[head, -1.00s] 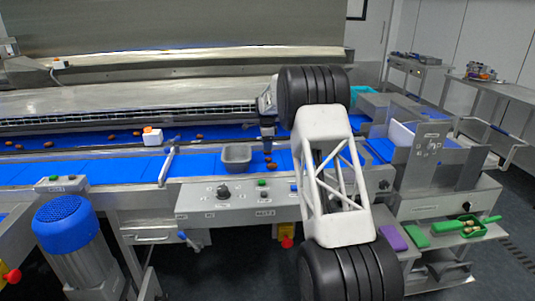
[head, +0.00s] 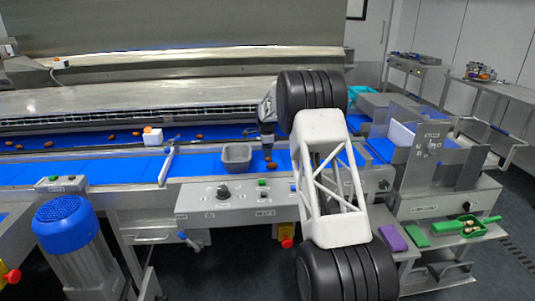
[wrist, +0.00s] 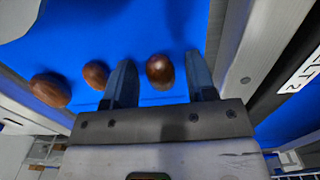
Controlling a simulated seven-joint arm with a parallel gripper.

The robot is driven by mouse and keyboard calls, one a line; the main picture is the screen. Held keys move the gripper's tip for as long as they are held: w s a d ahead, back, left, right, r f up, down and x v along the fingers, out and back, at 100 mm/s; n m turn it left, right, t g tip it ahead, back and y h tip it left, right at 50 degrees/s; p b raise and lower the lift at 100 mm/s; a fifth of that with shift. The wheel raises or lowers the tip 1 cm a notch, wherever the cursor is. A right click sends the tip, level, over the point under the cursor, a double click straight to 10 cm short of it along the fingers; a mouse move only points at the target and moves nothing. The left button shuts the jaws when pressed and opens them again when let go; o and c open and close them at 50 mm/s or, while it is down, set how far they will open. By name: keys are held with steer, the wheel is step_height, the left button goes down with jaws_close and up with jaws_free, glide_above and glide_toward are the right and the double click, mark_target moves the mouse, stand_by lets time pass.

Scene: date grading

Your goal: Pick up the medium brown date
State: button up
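Three brown dates lie on the blue belt in the wrist view. A glossy reddish-brown date (wrist: 160,72) lies between the fingertips, with a gap on each side. A second brown date (wrist: 96,74) lies just left of the left finger, and a third brown date (wrist: 50,90) lies farther left. Their shades are close, so I cannot tell for sure which is the medium brown one. My gripper (wrist: 162,82) is open and empty; it points down at the belt. In the head view my gripper (head: 268,148) is just above the small date group (head: 271,166), partly hiding it.
A grey tray (head: 236,158) stands on the belt just left of my gripper. A white box (head: 153,137) and several other dates are on the back belt to the left. A metal rail (wrist: 240,50) runs close to the right finger.

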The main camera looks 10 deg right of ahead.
steer(key=c, duration=0.5)
steer(key=shift+r, duration=0.2)
steer(key=shift+r, duration=1.65)
steer(key=shift+s+d+r, duration=0.1)
steer(key=shift+s+r, duration=0.1)
steer(key=shift+s, duration=2.45)
steer(key=shift+s+d+r, duration=0.15)
steer(key=shift+s+r, duration=0.1)
steer(key=shift+s, duration=2.45)
steer(key=shift+s+d+r, duration=0.1)
steer(key=shift+s+r, duration=0.1)
steer(key=shift+s, duration=2.45)
steer(key=shift+a+r, duration=0.1)
